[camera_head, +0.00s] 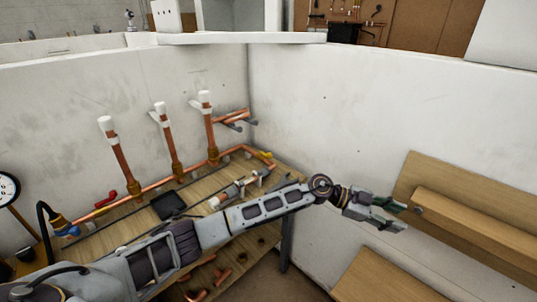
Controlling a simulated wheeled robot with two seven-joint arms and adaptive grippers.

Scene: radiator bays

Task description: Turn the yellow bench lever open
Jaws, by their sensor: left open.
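A small yellow lever (265,155) sits at the right end of the copper pipe along the back of the bench, near the wall corner. It is too small to tell its exact angle. My left arm reaches across the bench from the lower left. My left gripper (388,215) is open and empty, well to the right of the lever and past the bench's right edge, in front of the right white wall. It is apart from the lever. My right gripper is not in view.
A wooden shelf (470,225) stands close right of my gripper. White walls close the corner.

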